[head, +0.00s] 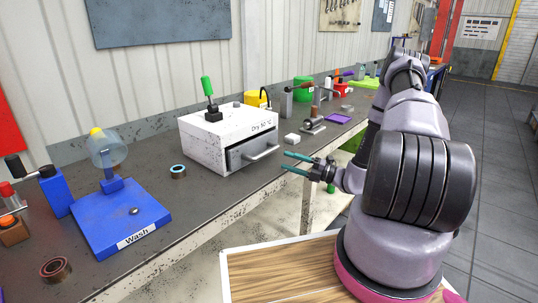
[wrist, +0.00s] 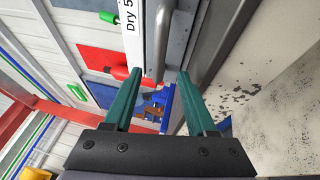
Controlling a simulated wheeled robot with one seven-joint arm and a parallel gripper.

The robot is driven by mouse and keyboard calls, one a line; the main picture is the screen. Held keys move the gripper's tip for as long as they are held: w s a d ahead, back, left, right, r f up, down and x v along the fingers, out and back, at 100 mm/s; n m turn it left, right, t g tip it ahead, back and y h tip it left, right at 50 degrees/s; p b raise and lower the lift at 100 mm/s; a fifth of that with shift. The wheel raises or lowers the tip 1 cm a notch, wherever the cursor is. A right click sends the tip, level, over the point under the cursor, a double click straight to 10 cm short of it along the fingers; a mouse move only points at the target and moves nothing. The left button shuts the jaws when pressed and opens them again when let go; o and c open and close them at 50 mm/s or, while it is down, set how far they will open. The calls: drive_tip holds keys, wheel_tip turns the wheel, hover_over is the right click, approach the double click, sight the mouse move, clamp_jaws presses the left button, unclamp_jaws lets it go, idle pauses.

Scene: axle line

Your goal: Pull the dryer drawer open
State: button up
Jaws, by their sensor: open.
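The dryer (head: 205,148) is a white speckled box labelled "Dry 50 °C" on the bench. Its grey drawer (head: 238,160) sits in the front face and looks shut or nearly so. A pale bar handle (head: 265,152) stands out from the drawer front. My gripper (head: 284,161) is open and empty, just to the right of the handle, with its teal fingers pointing at it. In the wrist view, the handle (wrist: 161,40) lies ahead of my gripper (wrist: 160,73), roughly between the fingertips and apart from them.
A green-handled lever (head: 208,90) stands on the dryer. A blue Wash stand (head: 112,215) is at the left, with a dark ring (head: 178,171) between. A white block (head: 292,139) and a metal part (head: 312,125) lie right of the dryer. The bench edge runs below my gripper.

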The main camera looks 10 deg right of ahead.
sight(268, 154)
drive_tip(key=x, duration=0.9)
drive_tip(key=shift+w+a, duration=0.1)
drive_tip(key=shift+a, duration=0.15)
clamp_jaws()
idle(1.0)
